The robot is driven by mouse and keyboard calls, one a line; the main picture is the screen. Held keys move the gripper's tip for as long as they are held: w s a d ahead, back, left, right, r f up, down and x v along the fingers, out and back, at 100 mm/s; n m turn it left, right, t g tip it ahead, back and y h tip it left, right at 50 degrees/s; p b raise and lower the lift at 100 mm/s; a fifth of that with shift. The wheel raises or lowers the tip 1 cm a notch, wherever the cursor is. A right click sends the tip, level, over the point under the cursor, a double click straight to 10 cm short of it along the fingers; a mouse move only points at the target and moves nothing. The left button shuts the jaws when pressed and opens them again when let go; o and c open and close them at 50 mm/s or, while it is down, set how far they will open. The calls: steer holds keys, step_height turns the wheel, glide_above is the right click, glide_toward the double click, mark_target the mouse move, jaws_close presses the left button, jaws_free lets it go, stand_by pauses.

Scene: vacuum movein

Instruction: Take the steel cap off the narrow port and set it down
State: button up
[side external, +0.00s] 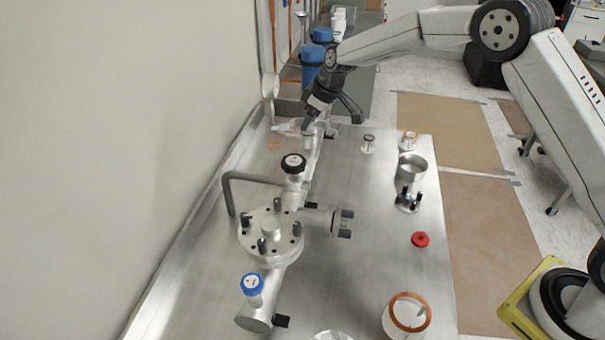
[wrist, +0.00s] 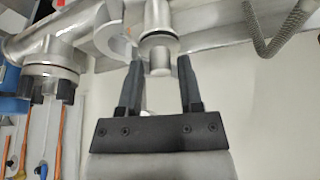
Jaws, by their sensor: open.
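In the wrist view the steel cap (wrist: 160,69) is a small bright cylinder at the end of the narrow port (wrist: 158,20), with a dark ring where they meet. My gripper (wrist: 161,62) is open, its two dark fingers standing on either side of the cap with a gap on both sides. In the side view my gripper (side external: 309,124) is low at the far end of the steel pipework, by an upright stub (side external: 308,138). There the fingertips and the cap are too small to tell apart.
The pipework carries a black-knob valve (side external: 293,163), a bolted flange (side external: 270,238) and a blue-knob valve (side external: 252,284). A red cap (side external: 420,239), a steel cup (side external: 412,166) and a copper-ringed part (side external: 407,314) stand on the right of the steel table (side external: 365,220). Its middle right is mostly clear.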

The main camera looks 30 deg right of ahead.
stand_by(0.4)
jaws_close()
steer(key=shift+r, duration=0.15)
steer(key=shift+r, duration=1.45)
steer(key=s+d+r, duration=0.1)
steer(key=s+r, duration=0.8)
steer(key=s, duration=0.5)
steer(key=shift+r, duration=0.4)
